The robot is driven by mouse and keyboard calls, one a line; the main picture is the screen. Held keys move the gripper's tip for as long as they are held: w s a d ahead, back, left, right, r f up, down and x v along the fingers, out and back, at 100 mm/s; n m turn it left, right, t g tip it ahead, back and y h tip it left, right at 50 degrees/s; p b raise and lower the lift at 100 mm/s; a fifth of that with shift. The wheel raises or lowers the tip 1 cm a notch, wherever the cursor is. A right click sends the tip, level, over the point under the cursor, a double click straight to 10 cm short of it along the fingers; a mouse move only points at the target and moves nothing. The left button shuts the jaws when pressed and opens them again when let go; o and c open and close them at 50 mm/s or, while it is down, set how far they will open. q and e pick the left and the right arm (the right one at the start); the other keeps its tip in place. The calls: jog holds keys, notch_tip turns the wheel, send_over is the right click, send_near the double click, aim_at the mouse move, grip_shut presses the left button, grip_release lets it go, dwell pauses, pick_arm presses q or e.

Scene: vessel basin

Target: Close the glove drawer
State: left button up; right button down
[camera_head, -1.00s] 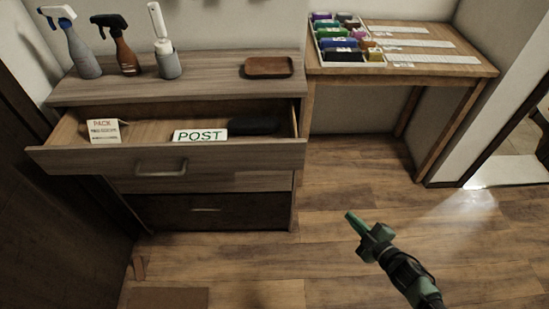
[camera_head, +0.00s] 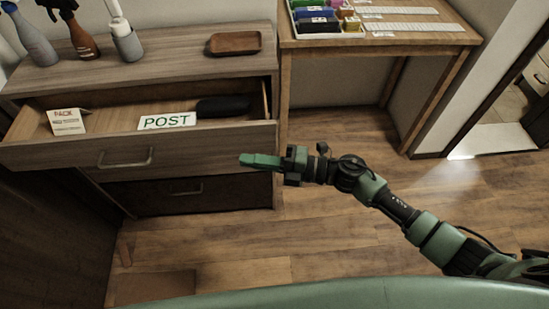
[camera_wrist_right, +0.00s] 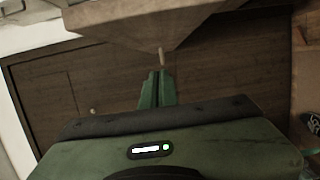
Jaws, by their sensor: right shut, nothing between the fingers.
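The top drawer (camera_head: 205,140) of the wooden chest is pulled open, its front sticking out with a metal handle (camera_head: 125,158). Inside lie a PACK card (camera_head: 66,121), a POST sign (camera_head: 167,121) and a dark soft-looking item (camera_head: 222,106). No glove label shows. My right gripper (camera_head: 243,160) is shut and empty, by the lower right end of the drawer front; I cannot tell whether it touches. In the right wrist view its closed fingers (camera_wrist_right: 157,82) point at the chest, below a light wooden piece. My left gripper is not in view.
A dark lower drawer (camera_head: 150,195) is shut. Spray bottles, a brush holder (camera_head: 127,44) and a brown tray (camera_head: 235,43) stand on the chest top. A wooden table (camera_head: 380,40) stands to the right. The floor (camera_head: 240,235) in front is mostly clear.

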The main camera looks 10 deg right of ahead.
aim_at(250, 147)
jog(key=w, duration=0.3)
jog(key=shift+w+a, duration=0.15)
jog(key=shift+w, duration=0.4)
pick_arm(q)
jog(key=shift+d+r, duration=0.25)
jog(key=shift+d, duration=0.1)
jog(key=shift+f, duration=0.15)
pick_arm(e)
jog(key=shift+w, duration=0.1)
